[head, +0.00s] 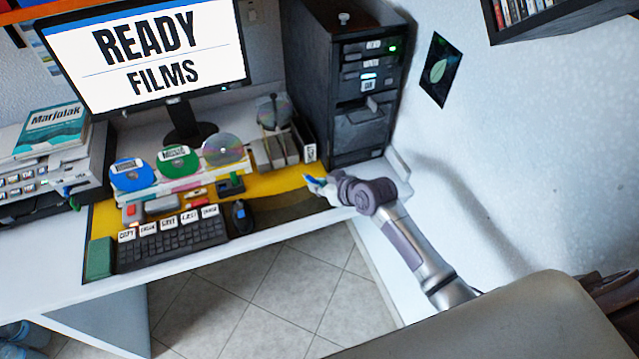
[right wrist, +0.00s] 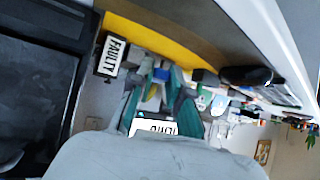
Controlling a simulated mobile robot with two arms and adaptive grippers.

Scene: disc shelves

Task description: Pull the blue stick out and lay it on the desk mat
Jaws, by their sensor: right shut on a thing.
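The blue stick (head: 308,179) shows as a small blue piece at the tip of my right gripper (head: 317,184), above the right end of the desk mat. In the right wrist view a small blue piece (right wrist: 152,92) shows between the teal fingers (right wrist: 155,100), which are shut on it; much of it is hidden. The desk mat (head: 290,182) is yellow with a dark area and lies along the desk's front. The black computer tower (head: 347,60) stands behind my right gripper. My left gripper is not in view.
A keyboard (head: 170,240) and a black mouse (head: 240,216) lie on the desk. Discs (head: 222,149) stand on a shelf behind them. A box labelled FAULTY (right wrist: 112,57) shows near the mat. The dark mat area right of the mouse looks clear.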

